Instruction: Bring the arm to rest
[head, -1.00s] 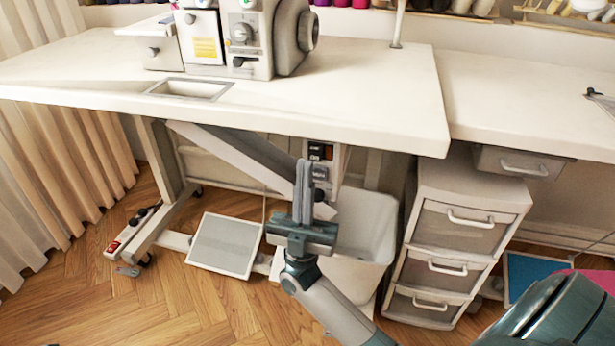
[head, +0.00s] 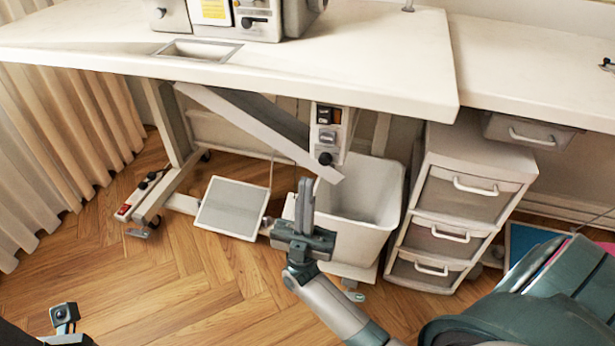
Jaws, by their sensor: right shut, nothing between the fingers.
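My right gripper (head: 305,205) is in the middle of the head view, its two fingers pressed together and pointing up in the picture, with nothing between them. It shows in front of the white bin (head: 372,205) under the sewing table, and I see no contact with it. My right arm runs from it to the lower right. A small dark part with a blue-grey tip (head: 65,318) shows at the lower left edge; I cannot see my left gripper's fingers.
The white sewing table (head: 370,65) with a machine (head: 255,15) spans the top. A drawer unit (head: 458,215) stands right of the bin. A foot pedal (head: 232,206) and a power strip (head: 142,196) are on the left. The wooden floor (head: 180,290) in front is clear.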

